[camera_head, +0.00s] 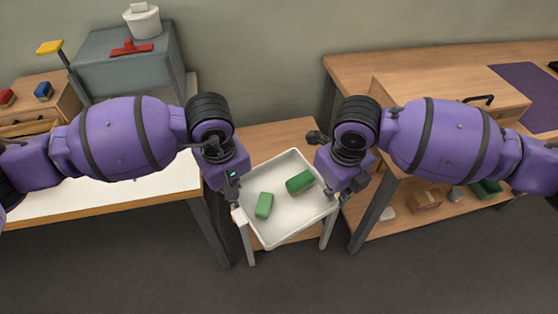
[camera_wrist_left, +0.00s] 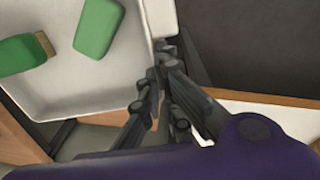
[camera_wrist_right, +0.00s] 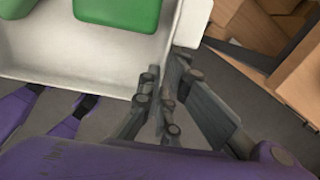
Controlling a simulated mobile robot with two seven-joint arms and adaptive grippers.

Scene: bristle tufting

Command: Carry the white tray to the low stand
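The white tray (camera_head: 298,214) is in the middle of the head view, turned at an angle, with two green blocks (camera_head: 263,205) (camera_head: 299,182) lying in it. My left gripper (camera_head: 236,203) is at its left edge, and the left wrist view shows the fingers (camera_wrist_left: 163,65) closed together at the rim. My right gripper (camera_head: 337,194) is at the right edge, its fingers (camera_wrist_right: 166,78) closed at the tray wall. A low wood-topped stand (camera_head: 270,138) with pale legs shows behind and below the tray. I cannot tell whether the tray touches it.
A white-topped table (camera_head: 120,198) stands on the left, with a grey box (camera_head: 118,68) behind. A wooden workbench (camera_head: 400,68) with a lower shelf (camera_head: 398,222) holding several small items stands on the right. The dark floor in front is clear.

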